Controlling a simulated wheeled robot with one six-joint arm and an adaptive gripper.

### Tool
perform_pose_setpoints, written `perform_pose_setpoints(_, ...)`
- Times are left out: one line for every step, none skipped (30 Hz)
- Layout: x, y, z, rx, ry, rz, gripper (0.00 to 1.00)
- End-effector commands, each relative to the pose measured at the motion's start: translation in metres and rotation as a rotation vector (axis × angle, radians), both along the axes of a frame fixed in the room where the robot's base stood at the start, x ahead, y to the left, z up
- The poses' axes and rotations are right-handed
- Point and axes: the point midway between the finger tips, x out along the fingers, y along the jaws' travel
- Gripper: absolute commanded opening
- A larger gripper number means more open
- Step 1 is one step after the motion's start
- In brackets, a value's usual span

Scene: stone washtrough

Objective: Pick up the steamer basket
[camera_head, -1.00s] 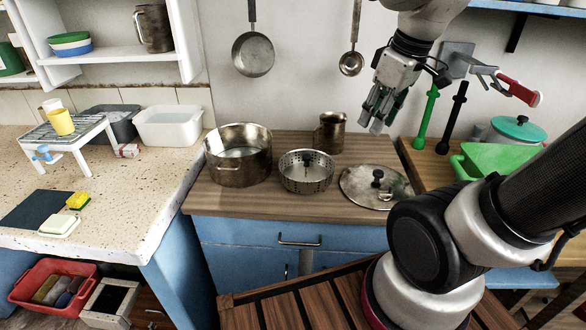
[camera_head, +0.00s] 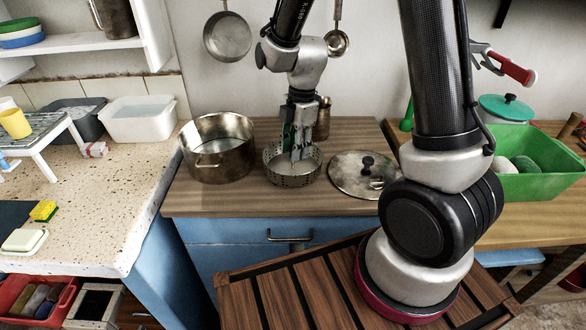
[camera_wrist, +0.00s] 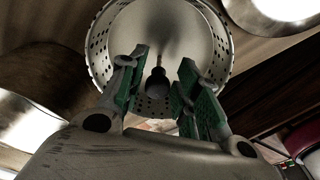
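The steamer basket (camera_head: 285,179) is a round metal basket with perforated sides, standing on the wooden counter between the pot and the lid. It also shows in the wrist view (camera_wrist: 102,52), with a dark knob on a thin post (camera_wrist: 156,83) at its centre. My gripper (camera_head: 299,157) points down into the basket from above, its tips inside the rim. In the wrist view my gripper (camera_wrist: 160,88) is open, with one green-padded finger on each side of the knob and gaps visible. In the head view the fingers hide the knob.
A metal pot (camera_head: 217,163) stands close left of the basket. A metal lid (camera_head: 345,181) with a black knob lies close right. A brown mug (camera_head: 323,120) stands behind, partly hidden by my arm. A green bin (camera_head: 540,178) is farther right. The counter's front strip is clear.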

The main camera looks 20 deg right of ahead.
Motion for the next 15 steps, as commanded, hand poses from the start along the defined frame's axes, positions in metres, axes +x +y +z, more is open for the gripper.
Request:
perform_pose_setpoints(-0.001,0.003,-0.008,-0.001,0.004,0.001,0.33)
perform_pose_setpoints(-0.002,0.005,-0.013,-0.001,0.005,0.002,0.33)
perform_pose_setpoints(-0.002,0.007,-0.020,-0.001,0.004,0.001,0.33)
perform_pose_setpoints(-0.002,0.008,-0.024,-0.001,0.003,0.000,0.33)
perform_pose_setpoints(-0.002,0.008,-0.028,-0.001,0.004,0.000,0.33)
perform_pose_setpoints(-0.002,0.008,-0.032,-0.001,0.002,0.000,0.33)
perform_pose_setpoints(-0.002,0.009,-0.035,0.000,0.001,0.000,0.33)
perform_pose_setpoints(-0.002,0.009,-0.037,0.000,0.001,-0.001,0.33)
perform_pose_setpoints(-0.002,0.009,-0.038,0.000,0.001,-0.001,0.33)
perform_pose_setpoints(-0.002,0.009,-0.039,0.000,0.001,-0.001,0.33)
perform_pose_setpoints(-0.002,0.009,-0.039,0.000,0.000,-0.001,0.33)
perform_pose_setpoints(-0.002,0.009,-0.039,0.000,0.000,-0.001,0.33)
perform_pose_setpoints(-0.002,0.009,-0.039,0.000,0.000,-0.001,0.33)
perform_pose_setpoints(-0.002,0.009,-0.039,0.000,0.000,-0.001,0.33)
perform_pose_setpoints(-0.002,0.009,-0.038,0.000,0.000,-0.001,0.33)
